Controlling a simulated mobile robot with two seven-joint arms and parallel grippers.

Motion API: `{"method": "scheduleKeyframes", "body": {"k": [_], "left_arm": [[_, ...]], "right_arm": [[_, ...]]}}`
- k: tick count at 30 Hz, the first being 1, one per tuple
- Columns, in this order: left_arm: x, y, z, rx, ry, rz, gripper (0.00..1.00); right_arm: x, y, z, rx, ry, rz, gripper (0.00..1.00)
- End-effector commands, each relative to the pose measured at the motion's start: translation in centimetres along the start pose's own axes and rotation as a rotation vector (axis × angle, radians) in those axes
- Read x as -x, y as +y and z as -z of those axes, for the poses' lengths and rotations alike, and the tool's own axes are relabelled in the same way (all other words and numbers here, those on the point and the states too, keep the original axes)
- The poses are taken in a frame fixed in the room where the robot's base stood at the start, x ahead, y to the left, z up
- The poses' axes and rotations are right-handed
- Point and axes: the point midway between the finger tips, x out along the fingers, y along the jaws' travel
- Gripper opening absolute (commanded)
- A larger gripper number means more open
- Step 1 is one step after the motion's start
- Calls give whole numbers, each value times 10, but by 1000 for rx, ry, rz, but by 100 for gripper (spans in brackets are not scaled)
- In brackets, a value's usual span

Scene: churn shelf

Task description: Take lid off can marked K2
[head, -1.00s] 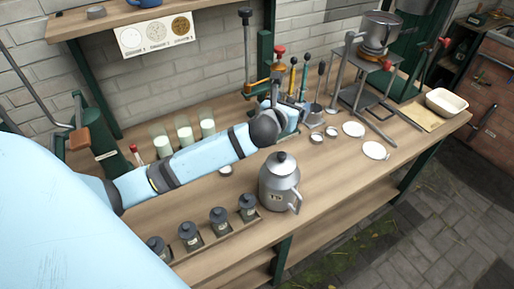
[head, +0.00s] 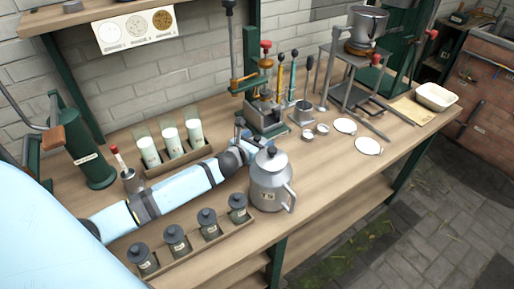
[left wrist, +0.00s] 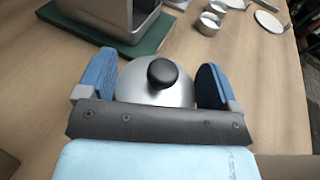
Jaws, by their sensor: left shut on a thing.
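A grey metal can (head: 268,188) with a side handle stands upright on the bench. Its label is too small to read for certain. Its domed lid (head: 271,162) with a black knob sits on top. In the left wrist view the lid (left wrist: 139,88) and knob lie between the two blue fingers of my left gripper (left wrist: 157,86). In the head view my left gripper (head: 250,144) is at the can's top, from the left and behind, shut on the lid. My right gripper is not in view.
A rack of several small dark-lidded jars (head: 207,222) stands in front. Three white-filled glasses (head: 171,141) stand behind my arm. A press on a green base (head: 265,115) is behind the can. Two white discs (head: 368,146) and small cups lie right; bench between is clear.

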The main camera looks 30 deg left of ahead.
Motion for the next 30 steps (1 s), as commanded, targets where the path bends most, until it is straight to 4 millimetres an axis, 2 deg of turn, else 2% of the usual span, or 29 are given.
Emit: {"method": "scheduleKeyframes", "body": {"k": [1,5,12,27,28,29,30], "left_arm": [[-2,-1,12,5,3,0,57],[-5,-1,25,2,1,0,57],[-5,-1,25,0,0,1,57],[-7,-1,40,0,6,0,57],[-7,-1,41,0,7,0,90],[-7,-1,41,0,8,0,97],[-7,-1,42,0,9,0,100]], "right_arm": [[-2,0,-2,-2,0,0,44],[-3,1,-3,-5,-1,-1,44],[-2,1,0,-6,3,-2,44],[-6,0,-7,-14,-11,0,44],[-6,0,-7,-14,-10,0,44],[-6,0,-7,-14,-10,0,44],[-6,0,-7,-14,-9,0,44]]}}
